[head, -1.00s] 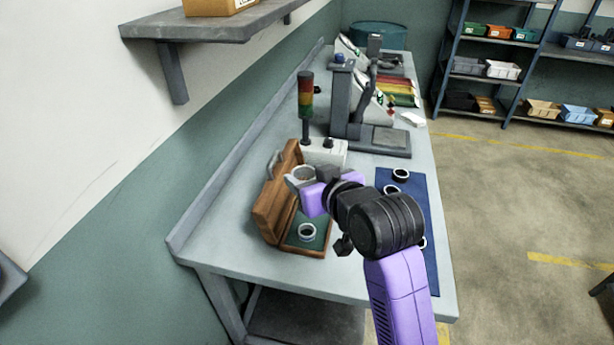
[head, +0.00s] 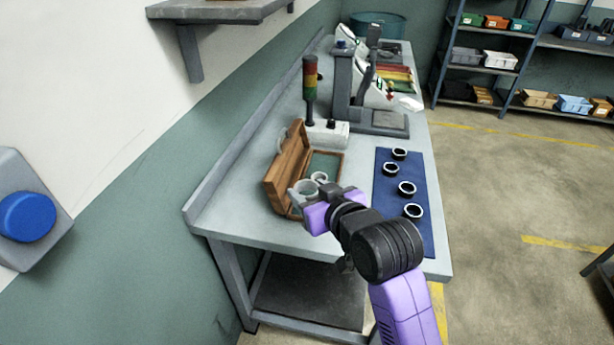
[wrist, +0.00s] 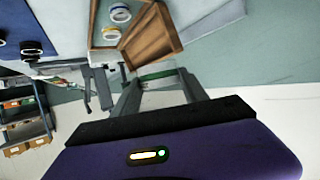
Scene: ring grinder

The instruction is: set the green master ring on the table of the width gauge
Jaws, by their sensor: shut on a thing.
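My gripper (wrist: 160,84) is shut on the green master ring (wrist: 158,75), seen nearly edge-on in the wrist view as a grey band with a green stripe. In the head view my gripper (head: 300,193) is above the front part of an open wooden box (head: 286,166); the ring at its fingers (head: 307,187) appears to be the held one. The width gauge appears to be the grey column stand (head: 343,90) with a flat table (head: 388,121) farther back on the bench. Nothing shows on that table.
In the wrist view the box holds a blue-marked ring (wrist: 120,13) and a yellow-marked ring (wrist: 111,33). A blue mat (head: 388,188) with several dark rings lies right of the box.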

